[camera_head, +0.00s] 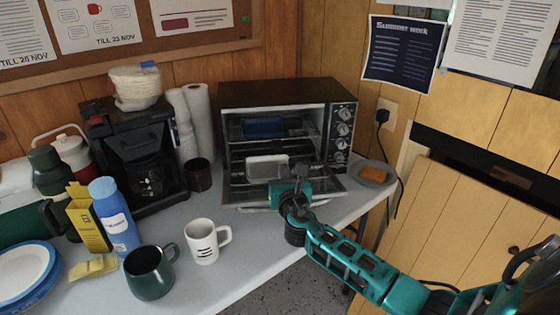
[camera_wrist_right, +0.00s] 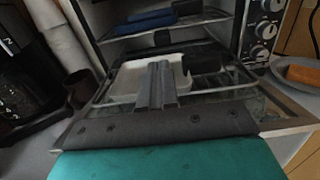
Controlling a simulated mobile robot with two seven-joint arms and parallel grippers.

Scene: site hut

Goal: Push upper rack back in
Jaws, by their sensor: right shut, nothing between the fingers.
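The small oven (camera_head: 290,93) stands on the table with its door (camera_head: 243,193) folded down. Its upper rack (camera_wrist_right: 205,19) lies inside, near the opening, with a blue item (camera_head: 264,127) on it; both show in the wrist view, the blue item (camera_wrist_right: 150,20) at the top. Below, a lower wire rack (camera_wrist_right: 215,93) with a pale tray (camera_head: 262,168) reaches out over the door. My right gripper (camera_wrist_right: 157,86) is shut and empty. It is in front of the oven, by the tray (camera_wrist_right: 120,80); I cannot tell whether it touches. My left gripper is out of view.
A plate with an orange item (camera_head: 372,173) sits right of the oven. A coffee maker (camera_head: 135,150), dark cup (camera_head: 198,175) and paper rolls (camera_head: 200,115) stand left. A white mug (camera_head: 203,243) and green mug (camera_head: 150,273) stand in front.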

